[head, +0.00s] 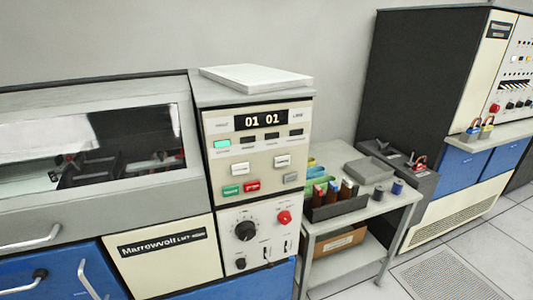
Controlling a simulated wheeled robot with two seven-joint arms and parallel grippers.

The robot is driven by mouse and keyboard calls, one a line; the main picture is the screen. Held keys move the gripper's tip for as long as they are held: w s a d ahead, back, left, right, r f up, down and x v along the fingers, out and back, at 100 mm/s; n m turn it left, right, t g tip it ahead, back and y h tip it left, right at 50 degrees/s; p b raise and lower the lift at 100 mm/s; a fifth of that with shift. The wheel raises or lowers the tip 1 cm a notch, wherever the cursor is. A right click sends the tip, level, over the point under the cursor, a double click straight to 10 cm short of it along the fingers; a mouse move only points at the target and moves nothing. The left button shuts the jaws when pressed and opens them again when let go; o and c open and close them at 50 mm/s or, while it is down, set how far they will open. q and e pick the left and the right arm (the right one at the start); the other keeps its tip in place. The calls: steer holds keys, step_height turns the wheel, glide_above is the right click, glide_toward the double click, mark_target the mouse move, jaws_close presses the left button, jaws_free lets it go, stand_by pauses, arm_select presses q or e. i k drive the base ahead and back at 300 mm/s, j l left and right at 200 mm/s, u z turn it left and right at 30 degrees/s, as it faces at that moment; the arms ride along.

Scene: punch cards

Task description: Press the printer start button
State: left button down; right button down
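The printer's control panel (262,150) stands in the middle of the head view, on the machine labelled Marrowvolt. Its dark display (261,120) reads 01 01. A green button (232,190) sits at the panel's lower left, beside a red button (252,186). A grey button (290,179) is at the lower right, and two white buttons (240,168) (282,161) are above. The lettering is too small to read surely, so I cannot confirm which is start. A green indicator (222,143) is lit. Neither of my grippers is in view.
A lower panel (255,235) has a black knob and a red knob. The printer's windowed cover (95,150) is at left. A small cart (372,205) with bins and spools stands at right. Beyond it is a tall dark cabinet (410,80). Tiled floor shows at lower right.

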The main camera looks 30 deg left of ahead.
mark_target(229, 191)
steer(key=j+u, duration=0.1)
steer(key=u, duration=1.05)
